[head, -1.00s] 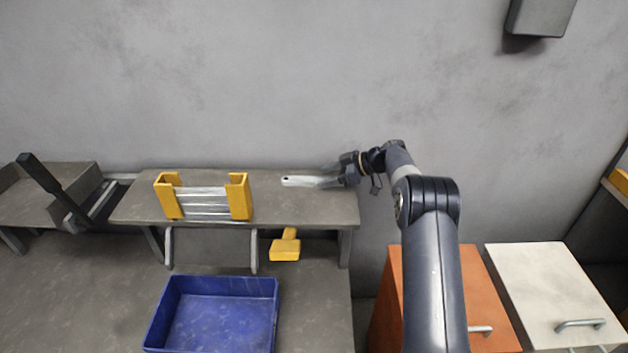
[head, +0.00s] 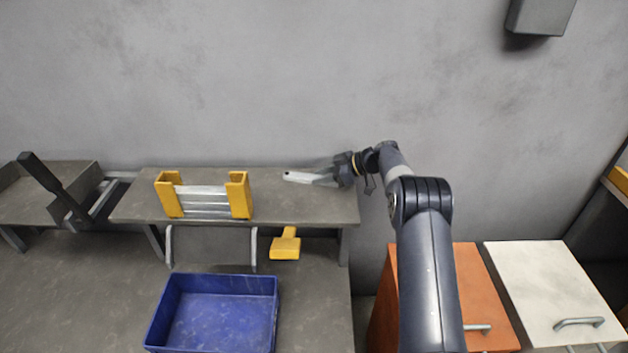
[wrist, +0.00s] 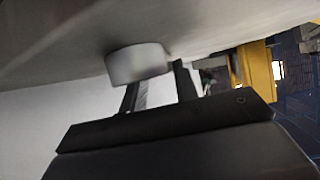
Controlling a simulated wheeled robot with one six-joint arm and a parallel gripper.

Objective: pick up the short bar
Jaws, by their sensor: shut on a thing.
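The short bar (head: 299,177) is a pale metal strip with a rounded end, seen at the right part of the raised grey shelf in the head view. My gripper (head: 328,174) is shut on its right part, and the bar sticks out to the left. The fingers look blurred there. In the wrist view, a pale rounded metal end (wrist: 138,64) shows just beyond my dark fingers (wrist: 160,88); the rest of the bar is hidden. I cannot tell how far the bar is above the shelf.
A yellow holder (head: 239,196) with several silver bars stands on the shelf (head: 285,209), left of my gripper. A yellow block (head: 285,250) and blue tray (head: 215,282) lie below. Orange (head: 476,290) and white (head: 545,285) cabinets stand right. The wall is close behind.

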